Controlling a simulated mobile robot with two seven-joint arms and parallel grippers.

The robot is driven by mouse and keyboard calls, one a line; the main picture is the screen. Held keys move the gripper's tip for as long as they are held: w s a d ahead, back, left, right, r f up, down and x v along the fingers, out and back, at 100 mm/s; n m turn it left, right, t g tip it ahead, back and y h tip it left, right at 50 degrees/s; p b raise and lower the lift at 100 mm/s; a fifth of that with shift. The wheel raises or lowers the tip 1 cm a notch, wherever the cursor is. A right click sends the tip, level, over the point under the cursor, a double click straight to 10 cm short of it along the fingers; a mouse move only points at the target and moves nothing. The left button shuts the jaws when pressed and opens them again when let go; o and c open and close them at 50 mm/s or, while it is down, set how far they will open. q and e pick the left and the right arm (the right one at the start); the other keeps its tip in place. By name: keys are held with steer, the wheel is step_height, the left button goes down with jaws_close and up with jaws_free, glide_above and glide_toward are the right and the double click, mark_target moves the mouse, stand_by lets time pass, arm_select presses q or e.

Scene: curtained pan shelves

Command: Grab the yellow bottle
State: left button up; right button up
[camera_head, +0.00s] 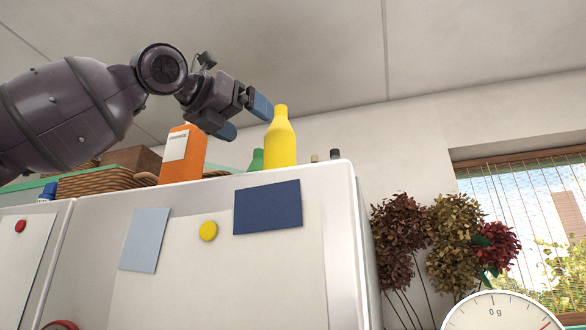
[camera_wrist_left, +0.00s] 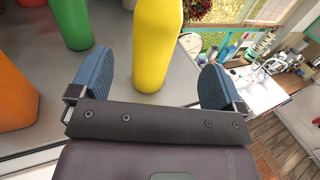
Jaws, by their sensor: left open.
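The yellow bottle (camera_head: 281,140) stands upright on top of a white cabinet (camera_head: 340,190), near its right front corner. My left gripper (camera_head: 247,118) is open, with blue finger pads, just left of the bottle and near its upper part. In the left wrist view the yellow bottle (camera_wrist_left: 157,45) shows between and beyond the two open fingers (camera_wrist_left: 150,82), closer to the left finger. I cannot tell whether any finger touches it. My right gripper does not show.
An orange carton (camera_head: 184,155) and a green bottle (camera_head: 257,160) stand left of the yellow bottle. A wicker basket (camera_head: 90,183) is farther left. Small bottles (camera_head: 334,154) stand to the right. Dried plants (camera_head: 440,240) and a dial scale (camera_head: 497,312) are beyond the cabinet's right side.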

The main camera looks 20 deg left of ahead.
mark_target(271, 135)
arm_select(q)
steer(key=x, duration=0.4)
steer(key=shift+w+d, duration=0.2)
steer(key=shift+w, duration=0.15)
steer(key=shift+w+d+r, duration=0.15)
steer(key=shift+w+r, duration=0.05)
steer(key=shift+w, duration=0.4)
steer(key=shift+p+x, duration=0.3)
steer(key=shift+x, duration=1.8)
steer(key=c, duration=1.3)
